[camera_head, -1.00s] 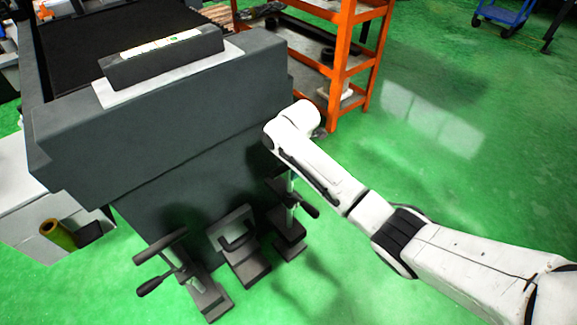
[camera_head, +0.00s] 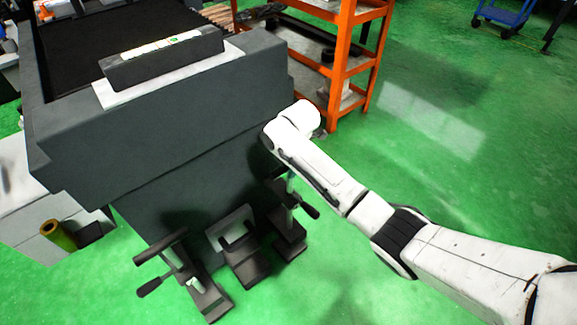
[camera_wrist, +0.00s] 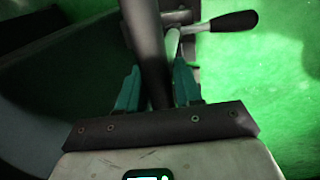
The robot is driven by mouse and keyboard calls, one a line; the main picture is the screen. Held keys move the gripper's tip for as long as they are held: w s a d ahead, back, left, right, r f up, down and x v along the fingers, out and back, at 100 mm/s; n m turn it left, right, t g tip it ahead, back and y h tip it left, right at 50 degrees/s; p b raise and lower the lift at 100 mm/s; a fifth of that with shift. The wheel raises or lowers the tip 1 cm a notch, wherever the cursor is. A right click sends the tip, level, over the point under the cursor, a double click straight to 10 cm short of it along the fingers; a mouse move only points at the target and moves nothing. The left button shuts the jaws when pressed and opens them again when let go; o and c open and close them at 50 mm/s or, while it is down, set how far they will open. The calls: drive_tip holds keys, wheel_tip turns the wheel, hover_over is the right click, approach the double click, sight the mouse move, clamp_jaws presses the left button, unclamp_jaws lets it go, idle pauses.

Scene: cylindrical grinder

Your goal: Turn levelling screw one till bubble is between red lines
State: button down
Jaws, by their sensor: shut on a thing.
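A spirit level (camera_head: 165,64) lies on a white plate on top of the grey machine. Its pale vial (camera_head: 162,46) has a small green spot, too small to tell its place against any red lines. Two levelling screws with dark crossbars stand at the machine's foot, a left one (camera_head: 172,262) and a right one (camera_head: 290,210). In the wrist view, my gripper (camera_wrist: 157,82) has its teal fingers shut on either side of a dark bar (camera_wrist: 145,38) of the right screw. In the head view my arm hides the gripper and part of that screw.
The grey machine body (camera_head: 160,135) stands close on the left of my arm. A dark bracket (camera_head: 240,247) sits between the screws. An orange shelf rack (camera_head: 342,65) stands behind. The green floor (camera_head: 450,160) on the right is clear.

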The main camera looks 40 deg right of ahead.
drive_tip(key=shift+m+p, duration=0.3)
drive_tip(key=shift+p, duration=0.05)
drive_tip(key=shift+r+m+p, duration=0.1)
drive_tip(key=shift+m+p, duration=0.5)
drive_tip(key=shift+p, duration=0.1)
drive_tip(key=m+p, duration=0.2)
drive_tip(key=shift+m+h, duration=0.3)
drive_tip(key=shift+h, duration=0.1)
drive_tip(key=m, duration=0.1)
drive_tip(key=m+p, duration=0.1)
drive_tip(key=m, duration=0.1)
drive_tip(key=m+h+p, duration=0.1)
drive_tip(key=m, duration=0.1)
drive_tip(key=shift+w+d+f+g, duration=0.1)
drive_tip(key=shift+f+g, duration=0.15)
drive_tip(key=shift+g, duration=0.15)
drive_tip(key=shift+m, duration=0.3)
drive_tip(key=c, duration=0.8)
unclamp_jaws()
drive_tip(key=shift+c, duration=0.2)
drive_tip(key=shift+w+r, duration=0.1)
